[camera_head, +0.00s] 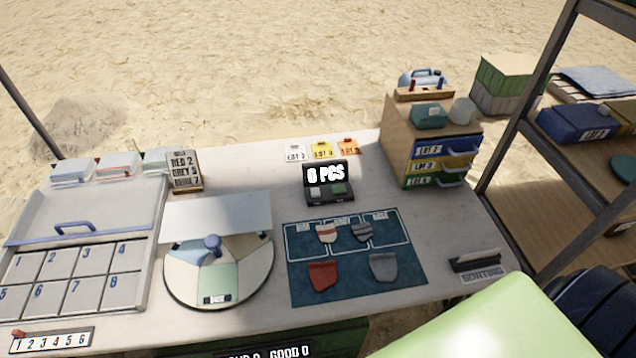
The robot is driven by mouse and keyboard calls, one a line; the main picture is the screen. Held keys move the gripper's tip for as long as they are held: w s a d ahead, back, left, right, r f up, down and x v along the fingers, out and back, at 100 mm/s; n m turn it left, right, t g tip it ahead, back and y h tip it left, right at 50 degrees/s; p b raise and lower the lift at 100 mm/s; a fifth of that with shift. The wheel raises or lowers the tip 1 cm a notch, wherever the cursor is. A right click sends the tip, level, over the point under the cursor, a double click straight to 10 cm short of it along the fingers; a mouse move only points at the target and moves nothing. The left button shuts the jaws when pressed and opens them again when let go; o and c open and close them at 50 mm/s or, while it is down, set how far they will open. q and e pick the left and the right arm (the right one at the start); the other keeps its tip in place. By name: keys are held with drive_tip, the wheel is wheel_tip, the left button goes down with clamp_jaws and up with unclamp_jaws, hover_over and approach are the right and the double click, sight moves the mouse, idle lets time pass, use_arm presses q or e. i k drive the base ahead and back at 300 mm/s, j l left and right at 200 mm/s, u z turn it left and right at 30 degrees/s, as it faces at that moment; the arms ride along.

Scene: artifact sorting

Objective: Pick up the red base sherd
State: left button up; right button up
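The plain red sherd (322,275) lies flat at the lower left of a dark blue mat (345,297) on the table. A grey sherd (383,267) lies to its right. Above them on the mat lie a red-and-cream striped sherd (327,233) and a grey striped sherd (362,232), each in a white outlined area. Nothing covers the red sherd. Neither of my grippers is in view.
A round divided turntable (185,285) stands left of the mat, with a numbered tray (75,277) beyond it. A counter box (330,195) is behind the mat. A drawer cabinet (400,150) stands back right. A pale green surface (500,320) blocks the lower right.

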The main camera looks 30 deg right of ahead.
sight(323, 276)
drive_tip(key=z, duration=0.8)
drive_tip(key=u, duration=0.1)
